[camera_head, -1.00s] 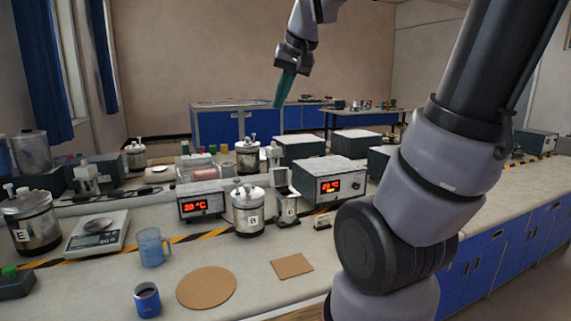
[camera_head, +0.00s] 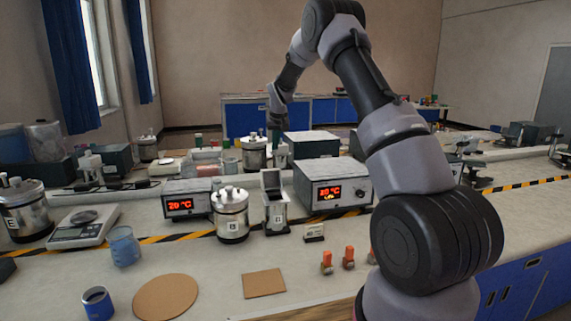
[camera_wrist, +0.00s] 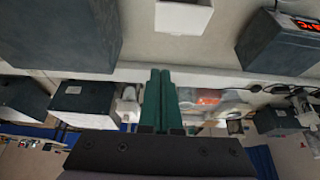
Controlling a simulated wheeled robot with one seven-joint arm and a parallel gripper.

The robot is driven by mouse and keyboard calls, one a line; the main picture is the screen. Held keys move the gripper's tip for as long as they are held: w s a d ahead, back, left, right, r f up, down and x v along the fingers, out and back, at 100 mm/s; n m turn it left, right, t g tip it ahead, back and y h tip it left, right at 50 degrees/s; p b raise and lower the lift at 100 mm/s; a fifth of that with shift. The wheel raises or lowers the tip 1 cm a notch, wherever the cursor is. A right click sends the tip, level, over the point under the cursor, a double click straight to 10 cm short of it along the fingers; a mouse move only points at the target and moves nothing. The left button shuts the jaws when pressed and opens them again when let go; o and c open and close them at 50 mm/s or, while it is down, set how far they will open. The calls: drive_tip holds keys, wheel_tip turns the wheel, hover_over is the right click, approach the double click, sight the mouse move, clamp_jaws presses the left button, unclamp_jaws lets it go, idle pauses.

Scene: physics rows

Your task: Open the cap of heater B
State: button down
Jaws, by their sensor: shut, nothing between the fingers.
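A silver lidded canister (camera_head: 231,218) stands on the bench left of centre in the head view. Its label reads like B, and knobs stand up from its lid. Just right of it is a small white device (camera_head: 275,214) with a label too small to read and a dark flap standing up at its top. I cannot tell for sure which is heater B. My gripper (camera_head: 277,120) is above and behind both, over the far side of the bench, with its fingertips hard to make out. In the wrist view its green fingers (camera_wrist: 160,78) are together and empty.
A box with a red display (camera_head: 333,186) stands right of the white device, and another (camera_head: 186,200) left of the canister. Several orange-topped items (camera_head: 348,257) stand at the front. A blue cup (camera_head: 124,246), round mat (camera_head: 166,297) and square mat (camera_head: 264,283) are nearby.

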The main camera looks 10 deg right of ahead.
wheel_tip(320, 180, down, 9)
drive_tip(key=shift+w+d, duration=0.2)
drive_tip(key=shift+w, duration=0.25)
idle(0.4)
drive_tip(key=shift+s+r, duration=0.2)
drive_tip(key=s, duration=0.1)
drive_tip(key=s+r, duration=0.1)
drive_tip(key=s, duration=0.1)
drive_tip(key=shift+s+r, duration=0.25)
drive_tip(key=shift+r, duration=0.05)
drive_tip(key=shift+w, duration=0.1)
